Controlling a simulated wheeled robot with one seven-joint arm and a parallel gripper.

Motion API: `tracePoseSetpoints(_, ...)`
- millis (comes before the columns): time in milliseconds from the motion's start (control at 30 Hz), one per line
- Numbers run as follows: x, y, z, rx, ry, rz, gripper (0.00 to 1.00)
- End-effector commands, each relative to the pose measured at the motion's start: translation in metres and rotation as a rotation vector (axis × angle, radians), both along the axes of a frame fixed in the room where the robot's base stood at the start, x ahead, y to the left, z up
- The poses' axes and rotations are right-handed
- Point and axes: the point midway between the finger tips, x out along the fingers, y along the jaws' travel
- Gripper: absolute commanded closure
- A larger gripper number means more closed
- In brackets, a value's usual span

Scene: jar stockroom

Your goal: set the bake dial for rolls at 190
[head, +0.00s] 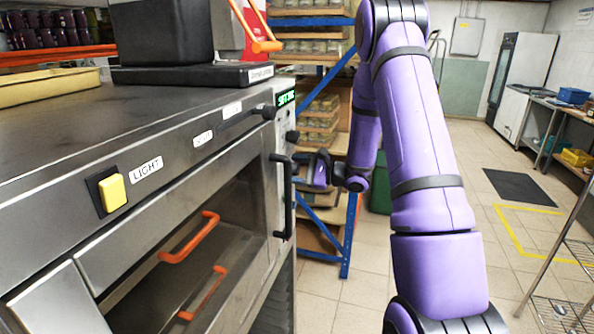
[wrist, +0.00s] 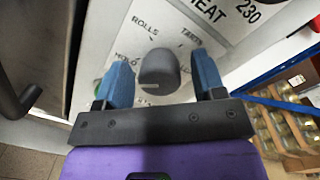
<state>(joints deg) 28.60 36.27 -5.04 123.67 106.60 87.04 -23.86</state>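The dark round bake dial (wrist: 158,68) sits on a pale panel lettered ROLLS (wrist: 145,28), TARTS and HOLD, with another label partly hidden below. ROLLS is at its upper left. I cannot tell which label the dial points to. My gripper (wrist: 161,66) is open, its two blue fingers on either side of the dial, with a small gap visible at each side. In the head view my gripper (head: 306,168) is at the oven's front right corner, small and partly hidden by my arm. The oven display (head: 286,98) glows green, its text unreadable.
The oven (head: 50,130) has a black vertical handle (head: 284,195), orange-handled trays inside and a yellow LIGHT button (head: 113,193). HEAT and 230 are printed beside the dial in the wrist view. A blue-framed rack (head: 349,235) stands behind.

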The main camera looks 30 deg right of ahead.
Motion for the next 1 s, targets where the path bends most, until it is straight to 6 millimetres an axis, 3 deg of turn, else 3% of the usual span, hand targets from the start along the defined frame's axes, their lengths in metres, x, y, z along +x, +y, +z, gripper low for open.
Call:
tracePoseSetpoints(33,-0.0001,-0.0001,0.0,0.0,0.0,0.0,0.49)
tracePoseSetpoints(200,-0.0002,-0.0001,-0.0001,0.0,0.0,0.0,0.84)
tracePoseSetpoints(567,-0.0005,-0.0003,-0.0004,0.04,0.032,0.0,0.84)
tracePoseSetpoints(1000,-0.0008,-0.0006,-0.0006,0.303,0.237,0.0,0.84)
